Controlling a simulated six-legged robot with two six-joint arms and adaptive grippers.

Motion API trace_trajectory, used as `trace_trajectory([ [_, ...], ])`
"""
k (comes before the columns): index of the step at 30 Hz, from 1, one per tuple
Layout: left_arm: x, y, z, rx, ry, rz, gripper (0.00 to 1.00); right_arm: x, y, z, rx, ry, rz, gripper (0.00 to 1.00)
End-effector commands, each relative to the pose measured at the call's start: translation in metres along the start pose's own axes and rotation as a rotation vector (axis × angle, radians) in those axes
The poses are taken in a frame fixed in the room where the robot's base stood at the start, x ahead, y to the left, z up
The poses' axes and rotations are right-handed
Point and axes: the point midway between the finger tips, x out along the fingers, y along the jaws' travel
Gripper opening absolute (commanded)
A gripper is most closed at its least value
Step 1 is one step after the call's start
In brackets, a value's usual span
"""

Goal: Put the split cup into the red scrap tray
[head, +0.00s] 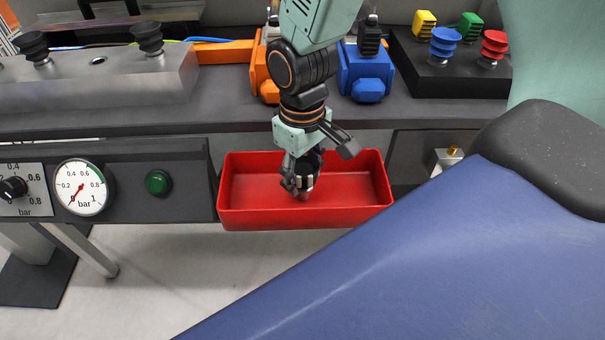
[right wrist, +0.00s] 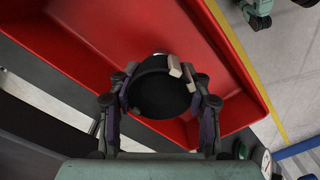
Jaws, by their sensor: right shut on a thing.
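The red scrap tray (head: 345,217) hangs at the front of the bench, in the middle of the head view. My right gripper (head: 304,184) points down over the tray's open inside, a little left of the tray's middle right part. It is shut on the black split cup (right wrist: 152,92), which shows as a dark round shape between the fingers in the right wrist view. The red tray (right wrist: 75,48) lies behind the cup there. The split itself cannot be made out, nor whether the cup touches the tray floor.
Left of the tray is a panel with a pressure gauge (head: 81,188) and a green button (head: 158,182). Black suction cups (head: 148,38) stand on a metal block. Coloured cups, including a blue one (head: 445,44), stand on a dark block. Orange and blue (head: 366,72) units line the bench behind.

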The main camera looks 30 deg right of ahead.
Motion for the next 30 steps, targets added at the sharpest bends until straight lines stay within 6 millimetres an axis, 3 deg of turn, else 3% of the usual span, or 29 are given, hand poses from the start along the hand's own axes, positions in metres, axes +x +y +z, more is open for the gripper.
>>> trace_trajectory([
  [6,-0.001,0.000,0.000,0.000,0.000,0.000,0.53,0.004,0.000,0.000,0.000,-0.002,0.000,0.13],
  [7,-0.001,0.000,0.000,0.000,0.000,0.000,0.53,0.004,0.000,0.000,0.000,-0.002,0.000,0.49],
  [15,-0.001,0.000,0.000,0.000,0.000,0.000,0.53,0.003,0.000,0.000,0.000,-0.001,0.000,0.72],
  [25,-0.001,0.000,0.000,0.000,0.000,0.000,0.53,0.001,0.000,0.000,0.000,0.000,0.000,0.72],
  [30,-0.011,0.000,0.000,0.000,0.000,0.000,0.53,-0.021,0.000,-0.001,0.000,0.002,0.000,0.72],
])
